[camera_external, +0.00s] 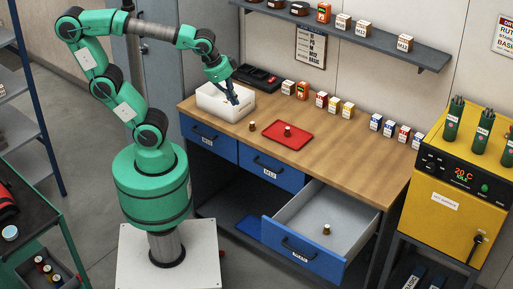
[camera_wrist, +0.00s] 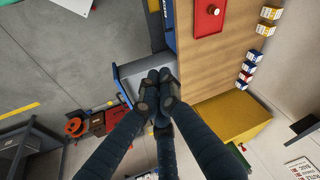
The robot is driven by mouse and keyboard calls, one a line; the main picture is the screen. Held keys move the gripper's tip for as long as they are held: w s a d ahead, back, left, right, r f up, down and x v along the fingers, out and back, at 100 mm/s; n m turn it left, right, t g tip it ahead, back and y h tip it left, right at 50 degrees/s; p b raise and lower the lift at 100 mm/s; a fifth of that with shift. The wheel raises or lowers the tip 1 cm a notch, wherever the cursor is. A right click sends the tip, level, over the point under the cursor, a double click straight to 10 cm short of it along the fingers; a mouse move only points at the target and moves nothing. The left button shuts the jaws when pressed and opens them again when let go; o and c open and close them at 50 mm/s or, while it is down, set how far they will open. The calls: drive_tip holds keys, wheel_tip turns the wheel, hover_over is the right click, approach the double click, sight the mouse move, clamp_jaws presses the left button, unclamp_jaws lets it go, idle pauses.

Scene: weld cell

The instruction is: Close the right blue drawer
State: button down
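The right blue drawer (camera_external: 318,262) is pulled far out of the workbench. Its grey inside shows, with a small brown-topped piece (camera_external: 326,230) in it, and a dark handle (camera_external: 298,249) is on its front. In the wrist view the open drawer (camera_wrist: 121,86) shows just left of my fingers, partly hidden by them. My gripper (camera_external: 233,99) is in the air around the white bin at the bench's left end, well away from the drawer. In the wrist view its fingertips (camera_wrist: 158,88) are drawn together, with nothing seen between them.
The left (camera_external: 209,138) and middle (camera_external: 271,168) blue drawers are shut. The white bin (camera_external: 212,103), a red tray (camera_external: 301,132) and small boxes (camera_external: 335,104) stand on the bench. A yellow oven (camera_external: 439,208) stands right of the open drawer. Floor is clear before the drawer.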

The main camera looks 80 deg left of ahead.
drive_tip(key=w+d+f+m+g+y+p, duration=0.1)
drive_tip(key=w+d+f+m+y, duration=0.1)
drive_tip(key=w+d+f+m, duration=0.7)
drive_tip(key=w+d+f+m+g+y+p, duration=0.1)
drive_tip(key=w+d+f+m+y+p, duration=0.25)
drive_tip(key=d, duration=1.05)
drive_tip(key=s+d+f+m+t, duration=0.2)
drive_tip(key=d+f+m, duration=0.4)
drive_tip(key=d+f, duration=0.6)
drive_tip(key=s+d+f+m+t, duration=0.2)
drive_tip(key=s+d+f+m, duration=0.2)
drive_tip(key=d+f, duration=0.8)
drive_tip(key=shift+f+m+p, duration=0.35)
drive_tip(key=shift+f+m, duration=0.5)
drive_tip(key=shift+f, duration=0.1)
drive_tip(key=shift+y, duration=0.25)
drive_tip(key=b, duration=0.2)
approach(281, 248)
wheel_tip(281, 248, down, 2)
drive_tip(key=w+d, duration=0.2)
drive_tip(key=shift+w+a+r, duration=0.1)
drive_tip(key=shift+w+a, duration=1.05)
drive_tip(key=shift+a, duration=0.15)
